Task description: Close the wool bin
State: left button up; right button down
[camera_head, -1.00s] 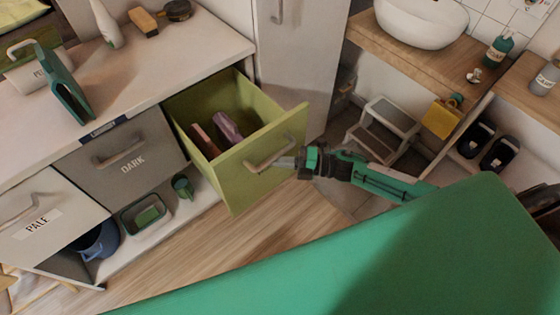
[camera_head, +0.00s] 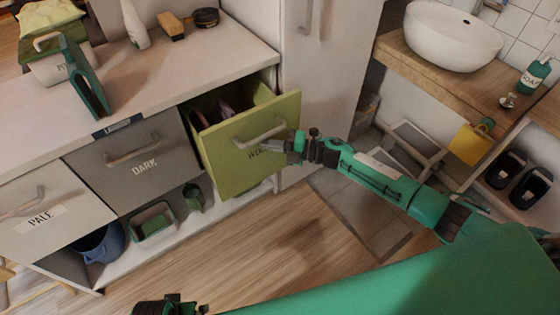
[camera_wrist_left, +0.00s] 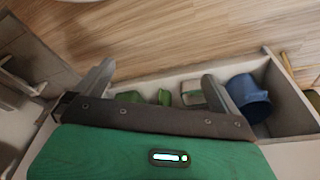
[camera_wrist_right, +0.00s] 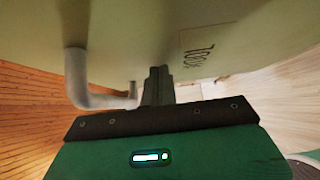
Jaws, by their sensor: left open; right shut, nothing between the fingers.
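The wool bin (camera_head: 237,168) is a green drawer in the counter, to the right of the drawer marked DARK. It stands partly open, with dark pinkish items (camera_head: 226,115) inside. Its front carries a pale bar handle (camera_head: 262,134) and partly covered lettering. My right gripper (camera_head: 284,146) is shut and empty, with its fingertips at the drawer front just below the handle. In the right wrist view the shut fingers (camera_wrist_right: 158,84) point at the front (camera_wrist_right: 130,30), beside the handle (camera_wrist_right: 82,85). My left gripper (camera_wrist_left: 155,80) is open and empty, above the floor facing the low shelf.
The DARK drawer (camera_head: 125,165) and the PALE drawer (camera_head: 50,215) are shut. A blue bucket (camera_head: 100,243), a green tub (camera_head: 153,222) and a green cup (camera_head: 193,198) stand on the low shelf. A step stool (camera_head: 405,150) stands right of the tall cabinet (camera_head: 325,70).

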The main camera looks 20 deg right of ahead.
pick_arm(q)
notch_tip(320, 180, up, 10)
jog(key=s+t+b, duration=0.1)
jog(key=b, duration=0.4)
pick_arm(e)
jog(key=w+a+b, duration=0.1)
jog(key=w, duration=0.3)
jog(key=w+a+b, duration=0.1)
jog(key=w+a, duration=0.1)
jog(key=w, duration=0.3)
jog(key=w+a+b, duration=0.2)
jog(key=w, duration=0.3)
jog(key=shift+w+a, duration=0.1)
pick_arm(q)
jog(key=w+d+t+h, duration=0.2)
jog(key=d+t, duration=0.1)
jog(key=d, duration=0.1)
jog(key=w+d+f+m+t+h, duration=0.1)
jog(key=w+d+t+h, duration=0.1)
jog(key=w+d+t, duration=0.1)
jog(key=d+t, duration=0.1)
jog(key=d, duration=0.1)
jog(key=shift+w+d, duration=0.25)
jog(key=shift+d, duration=0.05)
pick_arm(e)
jog(key=shift+w+r, duration=0.15)
jog(key=shift+r, duration=0.1)
